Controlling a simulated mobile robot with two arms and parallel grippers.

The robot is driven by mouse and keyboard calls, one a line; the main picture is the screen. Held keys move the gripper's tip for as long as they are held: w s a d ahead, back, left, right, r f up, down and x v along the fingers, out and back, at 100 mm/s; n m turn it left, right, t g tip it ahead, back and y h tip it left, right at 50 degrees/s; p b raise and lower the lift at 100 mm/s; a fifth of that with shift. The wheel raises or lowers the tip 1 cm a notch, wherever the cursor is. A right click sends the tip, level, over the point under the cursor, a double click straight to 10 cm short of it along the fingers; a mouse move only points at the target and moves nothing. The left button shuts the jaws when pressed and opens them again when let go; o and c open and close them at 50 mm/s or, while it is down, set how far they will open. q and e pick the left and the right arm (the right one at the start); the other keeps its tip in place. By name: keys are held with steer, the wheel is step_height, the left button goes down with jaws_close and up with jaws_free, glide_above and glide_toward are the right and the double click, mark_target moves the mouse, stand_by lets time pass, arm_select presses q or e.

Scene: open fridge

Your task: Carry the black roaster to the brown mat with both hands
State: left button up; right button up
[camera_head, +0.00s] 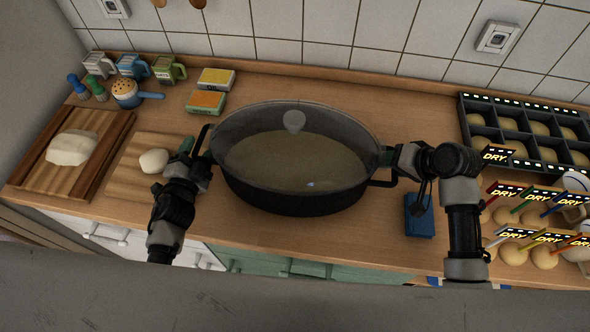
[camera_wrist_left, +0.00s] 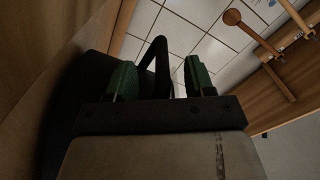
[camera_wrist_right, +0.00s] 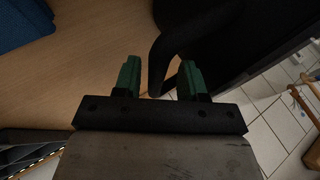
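The black roaster (camera_head: 300,201) is a large oval pot with a clear lid and a side handle at each end. It sits mid-counter. My left gripper (camera_head: 190,150) is at its left handle. In the left wrist view that handle (camera_wrist_left: 156,56) runs between the green fingers, which stand apart. My right gripper (camera_head: 387,158) is at the right handle. In the right wrist view that handle (camera_wrist_right: 157,68) lies between the spread fingers, with gaps visible. I cannot pick out a brown mat.
A wooden board (camera_head: 125,170) with dough lies left of the roaster, beside a wooden tray (camera_head: 32,178). Mugs (camera_head: 131,67) and small boxes (camera_head: 206,103) stand behind. A blue object (camera_head: 420,216), a black compartment tray (camera_head: 470,126) and "DRY" signs (camera_head: 496,155) are right.

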arm_select(q)
steer(key=shift+f, duration=0.1)
arm_select(e)
steer(key=shift+w+d, duration=0.1)
steer(key=shift+w, duration=0.05)
arm_select(q)
steer(key=shift+s+a, duration=0.1)
steer(key=shift+s, duration=0.25)
steer(key=s, duration=1.1)
steer(key=shift+a, duration=0.35)
steer(key=shift+s, duration=0.1)
arm_select(e)
steer(key=shift+d+r, duration=0.15)
steer(key=shift+d, duration=0.05)
steer(key=v, duration=1.1)
steer(key=shift+s+r, duration=0.2)
steer(key=shift+s, duration=0.1)
arm_select(q)
steer(key=shift+s, duration=0.1)
arm_select(e)
steer(key=shift+f, duration=0.1)
